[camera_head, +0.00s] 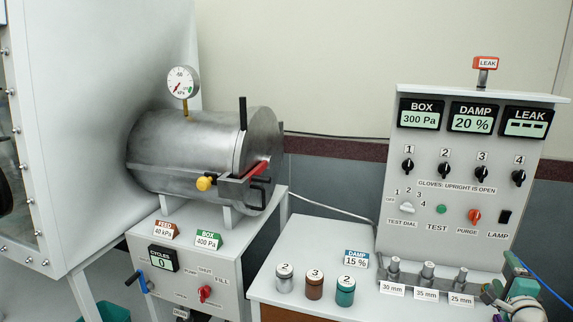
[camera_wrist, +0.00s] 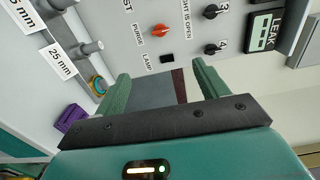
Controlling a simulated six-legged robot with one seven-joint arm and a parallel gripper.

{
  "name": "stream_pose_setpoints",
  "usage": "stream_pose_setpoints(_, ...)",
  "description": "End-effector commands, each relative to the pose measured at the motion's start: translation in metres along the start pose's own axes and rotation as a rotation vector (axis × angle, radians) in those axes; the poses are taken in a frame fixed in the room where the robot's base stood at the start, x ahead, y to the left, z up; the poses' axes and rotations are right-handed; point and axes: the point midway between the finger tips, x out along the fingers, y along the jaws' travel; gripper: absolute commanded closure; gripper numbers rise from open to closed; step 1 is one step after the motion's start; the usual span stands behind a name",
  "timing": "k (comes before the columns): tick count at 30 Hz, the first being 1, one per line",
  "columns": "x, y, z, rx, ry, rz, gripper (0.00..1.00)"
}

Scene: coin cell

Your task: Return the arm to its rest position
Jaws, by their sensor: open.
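My gripper (camera_wrist: 161,72) shows in the wrist view with its two green fingers wide apart and nothing between them. Beyond the fingers are the lower front of the control panel (camera_wrist: 150,15) and a grey and dark red strip of wall. In the head view, part of my arm (camera_head: 520,290) shows at the bottom right corner, beside the right end of the bench. Its fingers cannot be made out there, and most of the arm is out of frame.
The upright control panel (camera_head: 450,190) stands at the bench's back. Three capped jars (camera_head: 315,284) stand on the bench. A metal chamber (camera_head: 190,150) is at left.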

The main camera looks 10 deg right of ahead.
Motion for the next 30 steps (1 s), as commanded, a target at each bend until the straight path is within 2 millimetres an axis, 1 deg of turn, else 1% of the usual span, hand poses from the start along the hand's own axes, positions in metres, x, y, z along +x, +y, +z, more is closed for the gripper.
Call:
stream_pose_setpoints(3, 0.000, 0.000, -0.001, 0.000, 0.001, 0.000, 0.27)
stream_pose_setpoints(6, 0.009, 0.012, 0.027, -0.040, -0.057, 0.042, 0.27)
stream_pose_setpoints(8, 0.013, 0.020, 0.042, -0.062, -0.087, 0.067, 0.27)
stream_pose_setpoints(14, 0.020, 0.049, 0.097, -0.151, -0.209, 0.161, 0.27)
stream_pose_setpoints(17, 0.020, 0.069, 0.132, -0.215, -0.289, 0.221, 0.27)
stream_pose_setpoints(19, 0.017, 0.086, 0.162, -0.275, -0.361, 0.276, 0.27)
stream_pose_setpoints(20, 0.014, 0.095, 0.176, -0.308, -0.397, 0.303, 0.27)
stream_pose_setpoints(21, 0.009, 0.107, 0.196, -0.356, -0.447, 0.341, 0.27)
stream_pose_setpoints(22, 0.004, 0.116, 0.211, -0.395, -0.488, 0.371, 0.27)
stream_pose_setpoints(24, -0.009, 0.136, 0.242, -0.493, -0.579, 0.441, 0.27)
stream_pose_setpoints(27, -0.032, 0.160, 0.275, -0.631, -0.694, 0.533, 0.27)
stream_pose_setpoints(30, -0.055, 0.174, 0.299, -0.769, -0.791, 0.612, 0.27)
